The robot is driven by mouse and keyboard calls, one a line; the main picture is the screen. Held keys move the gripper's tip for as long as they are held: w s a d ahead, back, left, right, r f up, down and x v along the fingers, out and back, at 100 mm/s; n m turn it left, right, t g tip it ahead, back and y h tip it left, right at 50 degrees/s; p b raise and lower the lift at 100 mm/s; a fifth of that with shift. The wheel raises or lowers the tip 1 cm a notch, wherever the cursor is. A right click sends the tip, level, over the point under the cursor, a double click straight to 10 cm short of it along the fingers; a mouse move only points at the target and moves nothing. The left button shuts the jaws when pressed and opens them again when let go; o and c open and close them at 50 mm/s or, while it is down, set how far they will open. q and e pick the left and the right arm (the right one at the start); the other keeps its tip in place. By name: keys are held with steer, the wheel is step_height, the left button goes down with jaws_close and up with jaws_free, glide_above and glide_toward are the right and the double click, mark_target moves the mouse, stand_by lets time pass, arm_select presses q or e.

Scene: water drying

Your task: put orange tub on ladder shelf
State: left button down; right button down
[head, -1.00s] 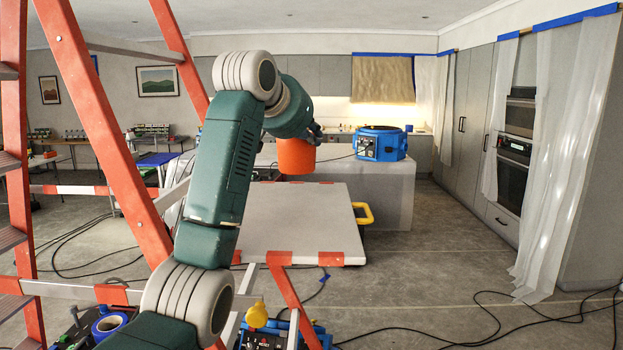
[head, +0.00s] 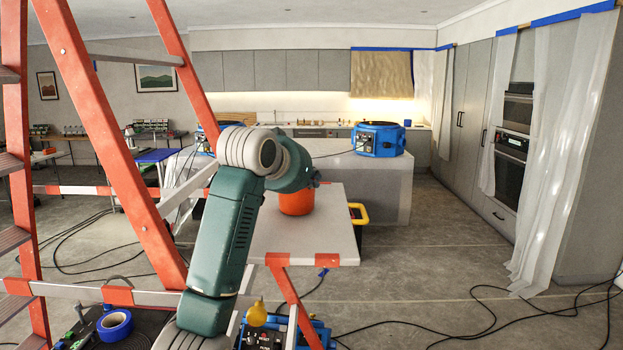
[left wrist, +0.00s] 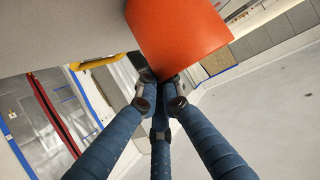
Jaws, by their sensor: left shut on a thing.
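The orange tub (head: 297,203) shows over the white board of the ladder shelf (head: 310,240), near its far edge. I cannot tell whether its base touches the board. My left gripper (head: 314,181) is at the tub's upper part, mostly hidden behind my green arm. In the left wrist view, the blue-wrapped fingers of my left gripper (left wrist: 160,90) close at the lower rim of the tub (left wrist: 180,35), shut on it. The pale underside or face of the shelf (left wrist: 60,25) fills the upper left there. My right gripper is not in view.
The red ladder (head: 110,130) stands close on the left, beside my arm. A yellow handle (head: 359,213) is at the shelf's right side. A blue machine (head: 378,139) sits on the counter behind. Black cables (head: 480,310) lie on the floor at right.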

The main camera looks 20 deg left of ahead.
arm_select(q)
steer(key=shift+f, duration=0.2)
steer(key=c, duration=1.9)
jaws_free()
steer(key=shift+w, duration=0.15)
steer(key=shift+r, duration=0.2)
steer(key=shift+b+v, duration=3.15)
steer(key=shift+v, duration=2.9)
